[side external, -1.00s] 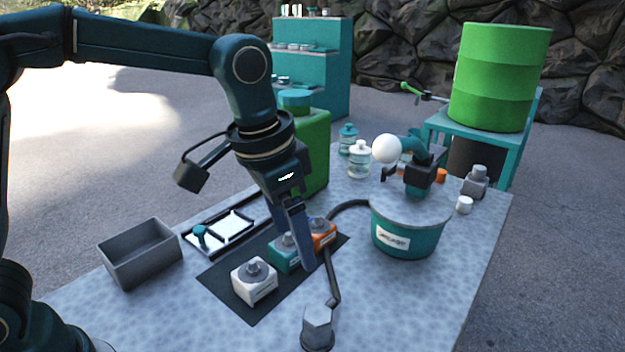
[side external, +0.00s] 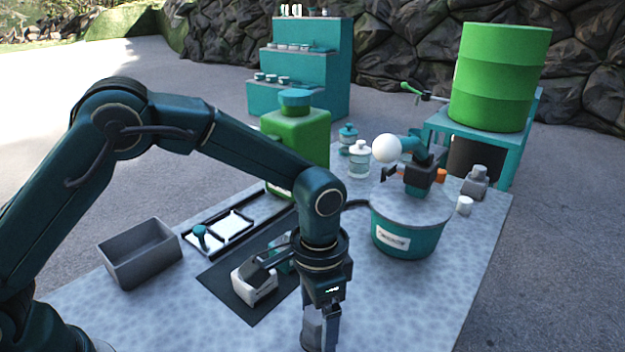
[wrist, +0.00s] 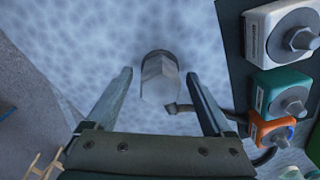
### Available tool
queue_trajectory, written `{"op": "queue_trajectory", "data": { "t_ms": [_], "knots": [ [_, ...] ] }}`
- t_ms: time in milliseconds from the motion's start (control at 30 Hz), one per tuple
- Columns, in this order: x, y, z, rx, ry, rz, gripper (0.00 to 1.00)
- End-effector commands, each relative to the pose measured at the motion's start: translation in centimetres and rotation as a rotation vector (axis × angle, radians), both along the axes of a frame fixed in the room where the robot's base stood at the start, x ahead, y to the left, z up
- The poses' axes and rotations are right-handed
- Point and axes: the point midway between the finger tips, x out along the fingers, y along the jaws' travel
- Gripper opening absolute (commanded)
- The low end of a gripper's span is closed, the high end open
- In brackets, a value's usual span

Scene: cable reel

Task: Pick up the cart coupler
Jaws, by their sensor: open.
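The coupler that matches the cart coupler is a grey hex-headed fitting (side external: 312,327) on the pale table near its front edge. It also shows in the wrist view (wrist: 159,78), with a dark cable leading off it to the right. My gripper (wrist: 159,74) is open, with one finger left and one finger right of the fitting and gaps on both sides. In the side view my gripper (side external: 323,335) points down at the fitting and partly covers it. The wrist view does not show clearly how deep the fingertips reach.
A dark mat (side external: 228,283) carries a white block (side external: 253,288), a teal block (wrist: 283,92) and an orange block (wrist: 272,129), right of the gripper in the wrist view. A grey open bin (side external: 140,256), a tray (side external: 222,231) and a teal reel drum (side external: 405,240) stand farther off.

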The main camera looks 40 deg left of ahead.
Motion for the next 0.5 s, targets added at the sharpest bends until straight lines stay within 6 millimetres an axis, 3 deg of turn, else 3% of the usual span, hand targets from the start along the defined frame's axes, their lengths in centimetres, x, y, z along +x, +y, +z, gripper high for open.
{"op": "queue_trajectory", "data": {
  "t_ms": [167,200,400,433,500],
  "knots": [
    [0.01,0.0,-0.02,0.0,-0.001,0.0,0.86],
    [0.01,0.0,-0.02,0.0,-0.001,0.0,0.82],
    [0.02,0.0,0.01,0.0,-0.001,0.0,0.06],
    [0.02,0.0,0.01,0.0,-0.001,0.0,0.0],
    [0.03,-0.01,0.03,-0.001,-0.002,0.0,0.0]
  ]
}}
